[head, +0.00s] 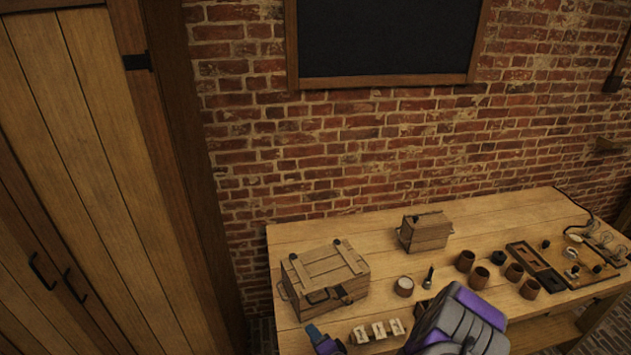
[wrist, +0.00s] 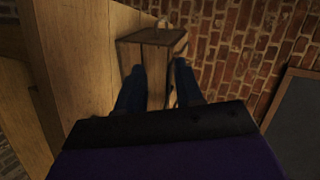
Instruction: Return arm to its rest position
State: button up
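My gripper (head: 316,334) shows at the bottom of the head view, near the table's front edge and in front of the large wooden box. Its purple and blue end is partly cut off by the frame. In the wrist view, the two dark blue fingers of my gripper (wrist: 159,80) stand apart with nothing visibly held. A wooden box (wrist: 150,50) shows beyond and between them; I cannot tell whether it touches them. My purple and grey arm (head: 458,325) covers part of the table's front.
The table (head: 345,233) holds a large wooden box (head: 322,278), a smaller box (head: 426,231), a jar with white contents (head: 404,286), several brown jars (head: 465,261), white pieces (head: 377,331) and a wired board (head: 565,262). A brick wall (head: 340,150) stands behind; wooden doors (head: 85,170) are left.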

jog(key=s+d+r+n+g+h+b, duration=0.65)
jog(key=s+d+r+n+g, duration=0.4)
jog(key=s+r, duration=0.35)
jog(key=s+d+r+g+b, duration=0.1)
jog(key=s+r, duration=0.2)
jog(key=s, duration=0.7)
jog(key=s+d+r+g+b, duration=0.2)
jog(key=s+r, duration=0.2)
jog(key=s, duration=0.7)
jog(key=shift+d+r, duration=0.2)
jog(key=shift+g, duration=0.25)
